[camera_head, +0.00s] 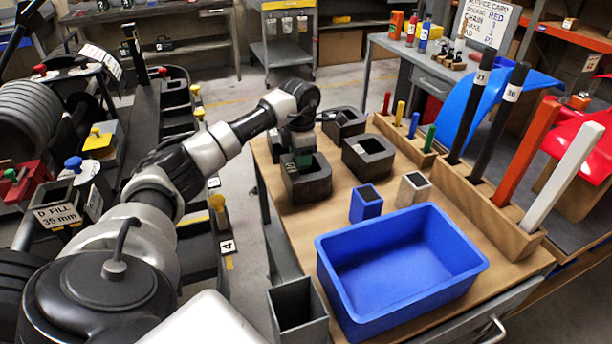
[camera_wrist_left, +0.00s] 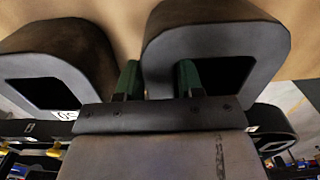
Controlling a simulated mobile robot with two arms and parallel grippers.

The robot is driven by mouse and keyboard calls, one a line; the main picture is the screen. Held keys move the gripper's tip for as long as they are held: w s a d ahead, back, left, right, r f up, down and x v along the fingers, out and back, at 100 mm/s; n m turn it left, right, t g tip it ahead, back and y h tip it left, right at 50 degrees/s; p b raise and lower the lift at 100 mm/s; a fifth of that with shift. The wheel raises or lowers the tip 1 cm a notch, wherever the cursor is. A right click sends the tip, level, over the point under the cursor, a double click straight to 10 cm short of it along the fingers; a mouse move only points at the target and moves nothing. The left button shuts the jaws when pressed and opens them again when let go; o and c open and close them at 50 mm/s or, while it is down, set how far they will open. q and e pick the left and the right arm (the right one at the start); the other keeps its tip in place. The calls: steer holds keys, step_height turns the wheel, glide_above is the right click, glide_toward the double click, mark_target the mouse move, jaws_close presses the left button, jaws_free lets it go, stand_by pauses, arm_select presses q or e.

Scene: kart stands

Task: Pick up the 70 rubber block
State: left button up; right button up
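Three black rubber blocks with square openings are on the wooden table top. The nearest block (camera_head: 306,187) is under my left gripper (camera_head: 302,157). A second block (camera_head: 368,157) lies to its right and a third (camera_head: 343,122) behind. In the left wrist view, one block (camera_wrist_left: 215,32) is in front of the left gripper (camera_wrist_left: 159,82), whose green fingers are apart. One finger is over its opening, the other beside its left edge; contact is unclear. Another block (camera_wrist_left: 75,50) at left has a partly hidden white number label. I cannot read a 70. My right gripper is out of view.
A blue bin (camera_head: 400,265) stands at the table's front. Small blue (camera_head: 366,203) and grey (camera_head: 412,189) square tubes stand behind it. A wooden rack (camera_head: 485,208) with tall rods lines the right edge. A smaller peg rack (camera_head: 403,140) stands at the back.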

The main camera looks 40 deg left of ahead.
arm_select(q)
jaws_close()
steer(key=shift+r, duration=0.15)
